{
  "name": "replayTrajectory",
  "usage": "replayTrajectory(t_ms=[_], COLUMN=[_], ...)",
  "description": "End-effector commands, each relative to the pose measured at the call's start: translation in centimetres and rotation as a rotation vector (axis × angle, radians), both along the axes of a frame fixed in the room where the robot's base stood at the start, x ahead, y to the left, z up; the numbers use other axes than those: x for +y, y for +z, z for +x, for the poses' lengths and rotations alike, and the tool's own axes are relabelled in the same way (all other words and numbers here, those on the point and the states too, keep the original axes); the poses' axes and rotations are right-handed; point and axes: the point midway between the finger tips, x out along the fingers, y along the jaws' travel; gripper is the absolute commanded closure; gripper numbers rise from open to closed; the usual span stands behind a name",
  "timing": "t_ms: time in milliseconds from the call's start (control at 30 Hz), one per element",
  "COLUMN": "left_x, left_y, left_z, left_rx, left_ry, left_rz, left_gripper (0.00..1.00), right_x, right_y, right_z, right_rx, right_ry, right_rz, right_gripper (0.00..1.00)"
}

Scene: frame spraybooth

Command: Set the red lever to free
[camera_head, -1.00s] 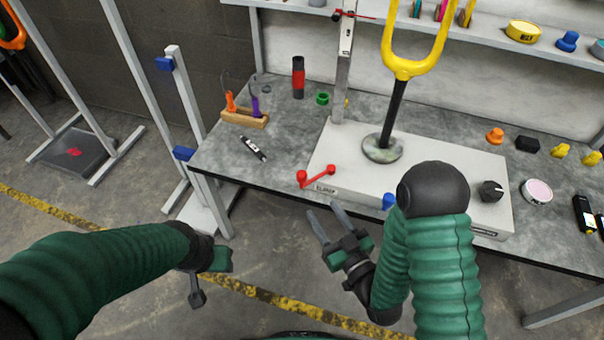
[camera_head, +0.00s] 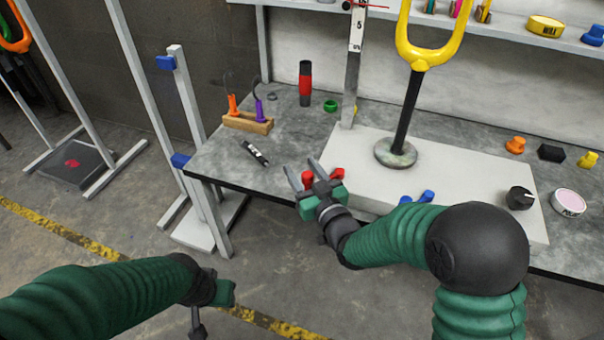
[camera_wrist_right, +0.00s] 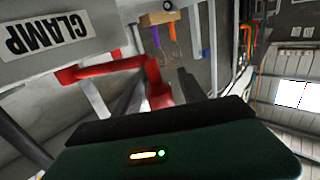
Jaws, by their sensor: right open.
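The red lever (camera_head: 308,179) is at the front left corner of the white base plate (camera_head: 365,150), partly hidden by my right gripper. In the right wrist view the red lever (camera_wrist_right: 105,68) runs sideways beside a CLAMP label (camera_wrist_right: 45,36), and its knobbed end lies between the fingers. My right gripper (camera_head: 301,167) is open, with a finger on either side of that end; contact cannot be told. It also shows in the right wrist view (camera_wrist_right: 160,92). My left gripper (camera_head: 200,322) hangs low at the bottom left, cut by the frame edge, away from the lever.
A yellow fork on a black post (camera_head: 405,115) rises from the plate. A blue lever (camera_head: 418,197) and a black knob (camera_head: 520,198) sit to the right.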

Motion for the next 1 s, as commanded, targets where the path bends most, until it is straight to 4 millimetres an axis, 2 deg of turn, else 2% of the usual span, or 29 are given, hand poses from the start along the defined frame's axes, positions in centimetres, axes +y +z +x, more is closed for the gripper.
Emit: replayTrajectory(t_ms=[267, 633, 1000], left_x=[0.0, 0.0, 0.0], left_y=[-0.03, -0.04, -0.04], left_z=[0.0, 0.0, 0.0], left_rx=[0.0, 0.0, 0.0], left_ry=[0.0, 0.0, 0.0], left_rz=[0.0, 0.0, 0.0], left_gripper=[0.59, 0.59, 0.59], right_x=[0.14, 0.12, 0.1], right_y=[0.01, -0.02, -0.04], right_z=[0.21, 0.19, 0.18], right_rx=[0.001, 0.001, 0.001], right_ry=[0.0, 0.0, 0.0], right_rz=[0.0, 0.0, 0.0], right_gripper=[0.53, 1.0, 1.0])
